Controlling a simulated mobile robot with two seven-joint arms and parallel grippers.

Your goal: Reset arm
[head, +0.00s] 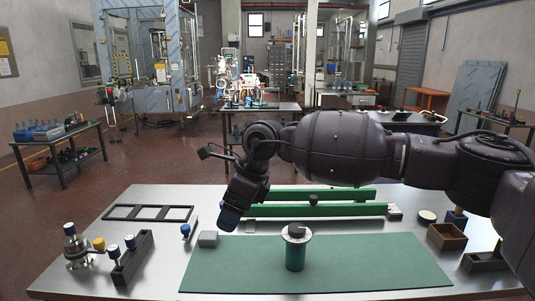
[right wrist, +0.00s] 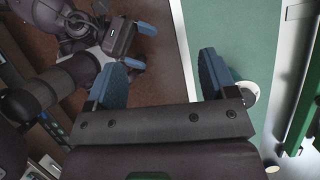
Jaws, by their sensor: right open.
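My right gripper (head: 229,217) hangs over the metal table in the head view, pointing down, left of the green cylinder (head: 296,254) and its dark top. In the right wrist view its blue fingers (right wrist: 160,78) stand wide apart with nothing between them. Beyond them are the table's edge and the floor. My left gripper is outside the head view. A second dark arm with two separated blue fingertips (right wrist: 142,47) shows at the upper left of the right wrist view and looks like my left gripper, empty.
A valve-like fitting (head: 76,249) stands at left and a brown box (head: 446,238) at right. The mat's right half is clear.

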